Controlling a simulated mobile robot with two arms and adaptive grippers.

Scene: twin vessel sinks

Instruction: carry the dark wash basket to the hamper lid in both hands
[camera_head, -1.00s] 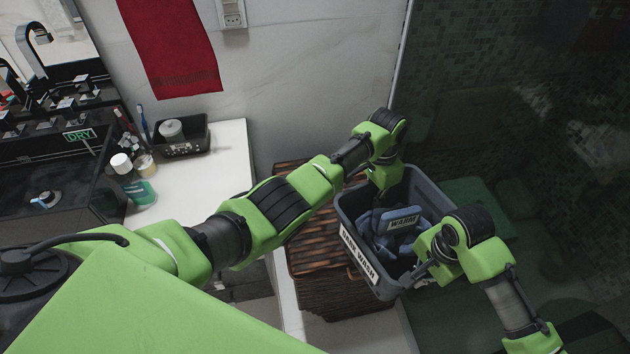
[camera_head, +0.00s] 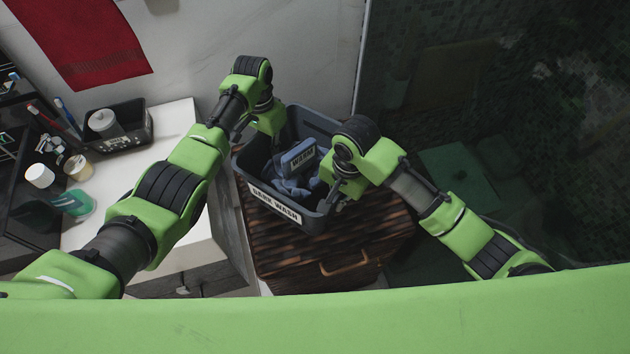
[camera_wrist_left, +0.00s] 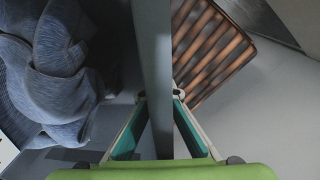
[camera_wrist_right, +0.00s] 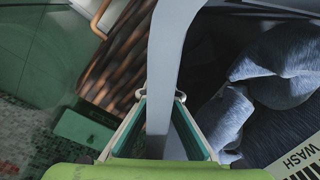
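A white counter (camera_head: 160,205) stands left of the hamper, with a black tray (camera_head: 118,140) and bottles (camera_head: 42,178) on it. A red towel (camera_head: 85,45) hangs on the wall behind. A dark glass-like panel and green tiles are at the right.

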